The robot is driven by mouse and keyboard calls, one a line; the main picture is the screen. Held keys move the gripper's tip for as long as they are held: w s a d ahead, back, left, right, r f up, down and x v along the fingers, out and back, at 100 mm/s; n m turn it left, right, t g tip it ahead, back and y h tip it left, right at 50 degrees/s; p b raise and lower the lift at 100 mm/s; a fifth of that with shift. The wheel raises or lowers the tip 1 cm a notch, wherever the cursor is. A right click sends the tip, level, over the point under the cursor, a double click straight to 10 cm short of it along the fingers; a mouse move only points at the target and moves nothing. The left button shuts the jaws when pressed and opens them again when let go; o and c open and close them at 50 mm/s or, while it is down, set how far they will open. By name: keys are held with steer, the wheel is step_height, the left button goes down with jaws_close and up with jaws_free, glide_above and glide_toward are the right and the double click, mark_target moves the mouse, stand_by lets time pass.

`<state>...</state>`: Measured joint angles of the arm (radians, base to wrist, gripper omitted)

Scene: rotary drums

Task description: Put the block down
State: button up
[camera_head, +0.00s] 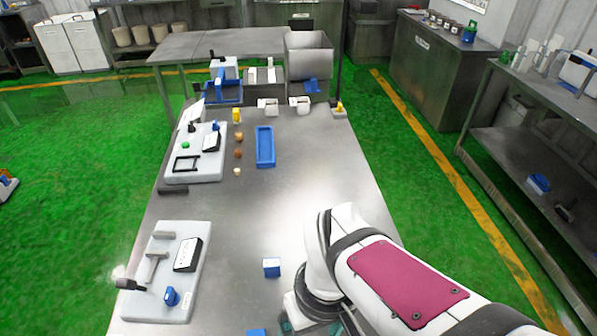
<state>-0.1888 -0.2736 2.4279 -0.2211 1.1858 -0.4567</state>
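A small block (271,267), blue with a pale top, sits on the steel table (310,185) just left of my arm's white links. It appears to rest on the table top. No gripper fingers show on it. My arm enters from the lower right, and its end cannot be made out, so I cannot tell whether my gripper holds anything. Another blue piece (257,332) is cut off by the bottom edge.
A white board (190,225) with tools lies at left front, and another board (205,172) behind it. A blue tray (265,147) and several small round items lie farther back. A grey metal bin (308,52) stands at the back. The table's middle is clear.

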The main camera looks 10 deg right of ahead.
steer(key=shift+o, duration=0.5)
steer(key=s+d+r+m, duration=0.1)
steer(key=s+d+m, duration=0.1)
steer(key=s+m, duration=0.4)
steer(key=m, duration=0.2)
steer(key=shift+r+m+y, duration=0.2)
steer(key=shift+m+y, duration=0.1)
steer(key=shift+y, duration=0.1)
steer(key=shift+w+d, duration=0.1)
steer(key=w+a+f+n+h, duration=0.1)
steer(key=w+a+f+n, duration=0.2)
steer(key=w+a+n, duration=0.55)
steer(key=w+a+f+n+h, duration=0.1)
steer(key=w+a+f+n, duration=0.2)
steer(key=n, duration=1.1)
steer(key=shift+n, duration=0.55)
steer(key=f, duration=0.5)
steer(key=w+f, duration=0.1)
steer(key=f, duration=0.9)
steer(key=shift+w+a, duration=0.3)
steer(key=shift+w, duration=0.05)
jaws_close()
steer(key=shift+r, duration=0.1)
